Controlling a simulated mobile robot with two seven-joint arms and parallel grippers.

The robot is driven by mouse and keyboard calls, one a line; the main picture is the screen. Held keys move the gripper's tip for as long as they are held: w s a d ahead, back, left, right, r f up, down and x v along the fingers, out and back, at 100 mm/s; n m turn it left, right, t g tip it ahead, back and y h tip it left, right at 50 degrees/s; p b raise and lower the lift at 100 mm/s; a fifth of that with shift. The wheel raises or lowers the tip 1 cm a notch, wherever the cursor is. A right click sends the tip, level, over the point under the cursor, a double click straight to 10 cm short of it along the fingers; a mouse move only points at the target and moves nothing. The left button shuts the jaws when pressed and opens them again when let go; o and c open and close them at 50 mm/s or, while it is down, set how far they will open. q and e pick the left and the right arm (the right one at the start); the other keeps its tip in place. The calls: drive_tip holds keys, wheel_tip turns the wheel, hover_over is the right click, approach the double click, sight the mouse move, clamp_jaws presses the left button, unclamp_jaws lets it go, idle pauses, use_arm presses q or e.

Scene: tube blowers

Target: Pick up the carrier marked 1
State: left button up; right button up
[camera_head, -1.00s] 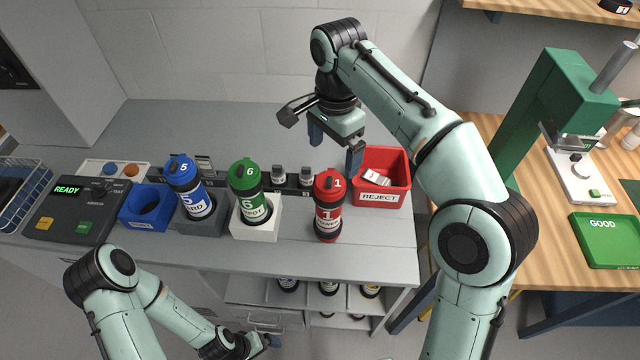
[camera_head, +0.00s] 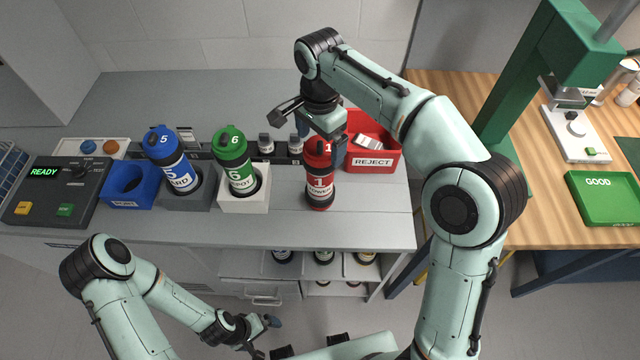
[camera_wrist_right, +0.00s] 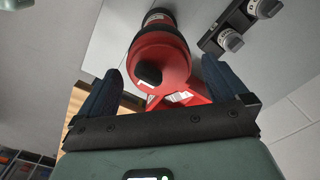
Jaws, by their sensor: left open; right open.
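The red carrier marked 1 (camera_head: 320,188) stands upright on the grey bench, left of the red reject bin. My right gripper (camera_head: 322,142) is open at its top, with a finger on either side of the cap in the head view. In the right wrist view the carrier (camera_wrist_right: 160,55) lies between the two spread fingers, with a visible gap on each side; I cannot tell how far down the fingers reach. My left gripper (camera_head: 265,335) is open and empty, low in front of the bench.
A blue carrier 5 (camera_head: 168,160) and a green carrier 6 (camera_head: 232,160) stand in holders to the left. The red reject bin (camera_head: 372,161) is close on the right. A green tray (camera_head: 603,200) lies on the wooden table. The bench front around carrier 1 is clear.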

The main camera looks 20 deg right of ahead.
sight(320, 177)
wheel_tip(320, 177, down, 3)
drive_tip(key=shift+s+r, duration=0.1)
drive_tip(key=shift+r, duration=0.05)
use_arm(q)
drive_tip(key=shift+s+f, duration=0.35)
use_arm(e)
drive_tip(key=shift+r, duration=0.1)
drive_tip(key=c, duration=1.4)
